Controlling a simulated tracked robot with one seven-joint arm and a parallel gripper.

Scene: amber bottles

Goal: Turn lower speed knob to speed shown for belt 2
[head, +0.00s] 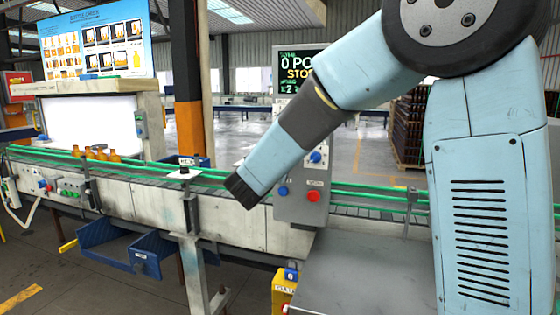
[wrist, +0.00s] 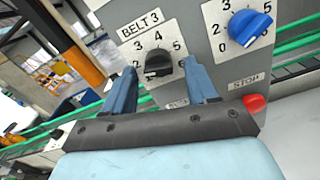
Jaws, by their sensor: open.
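The grey control panel (wrist: 280,60) shows tilted in the wrist view. A black knob (wrist: 158,62) sits on a white dial plate under a BELT 3 label, with 2 to 6 visible. A blue knob (wrist: 247,27) is on another dial plate at the upper right. My gripper (wrist: 158,66) is open, its two blue fingers on either side of the black knob in the picture; contact cannot be told. Neither knob's setting is clear. In the head view my arm partly hides the panel (head: 290,208) and the dark display (head: 290,68); no full belt 2 speed is readable.
A red stop button (wrist: 254,103) is close to my right finger; it also shows in the head view (head: 313,196). The conveyor's green rails (head: 365,190) run past the panel. Amber bottles (head: 100,154) stand at the left. Blue bins (head: 103,237) hang below the conveyor.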

